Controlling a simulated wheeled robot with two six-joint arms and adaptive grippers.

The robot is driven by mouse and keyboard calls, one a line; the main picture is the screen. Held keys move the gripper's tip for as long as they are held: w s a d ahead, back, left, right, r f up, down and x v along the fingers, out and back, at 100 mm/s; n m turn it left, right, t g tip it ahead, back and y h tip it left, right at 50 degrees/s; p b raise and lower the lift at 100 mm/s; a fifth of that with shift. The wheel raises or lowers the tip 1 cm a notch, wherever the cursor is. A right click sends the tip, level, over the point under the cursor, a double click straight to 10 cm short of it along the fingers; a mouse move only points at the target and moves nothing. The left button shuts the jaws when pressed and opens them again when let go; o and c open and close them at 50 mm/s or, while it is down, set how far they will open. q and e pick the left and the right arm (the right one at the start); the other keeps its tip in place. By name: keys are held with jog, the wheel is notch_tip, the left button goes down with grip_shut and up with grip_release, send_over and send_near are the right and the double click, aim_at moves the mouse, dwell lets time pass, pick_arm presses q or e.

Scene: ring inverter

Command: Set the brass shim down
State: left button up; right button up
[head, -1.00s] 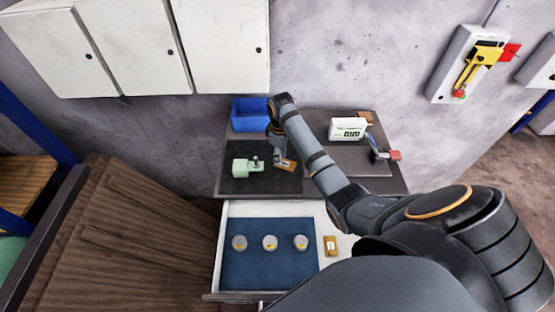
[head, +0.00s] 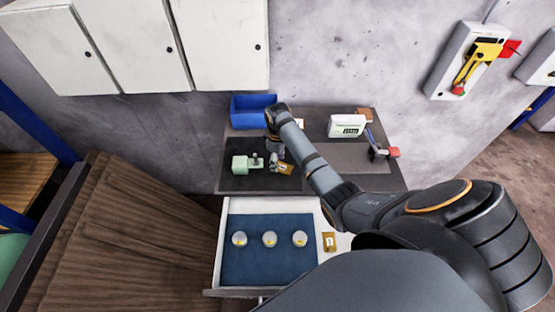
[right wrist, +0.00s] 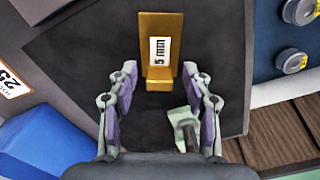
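A brass shim (head: 287,168) sits on the dark mat (head: 240,183), just right of the pale green device. In the right wrist view the brass shim (right wrist: 159,26) has a white "5 mm" label and a small foot at its near end. My right gripper (head: 274,160) is above the mat, beside the shim. In the right wrist view my right gripper (right wrist: 160,72) is open, its two fingers well apart, with the shim in front of the gap and touching neither finger. My left gripper is out of view.
The pale green device (head: 242,163) stands left of the shim. A blue bin (head: 250,112) is behind. A white display box (head: 346,121) and red-ended tool (head: 392,152) are at right. The open drawer (head: 227,215) holds several round pieces and another brass piece (head: 330,242).

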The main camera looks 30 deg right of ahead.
jog(key=shift+r, duration=0.15)
notch_tip(320, 180, up, 12)
dwell(0.4)
dwell(0.4)
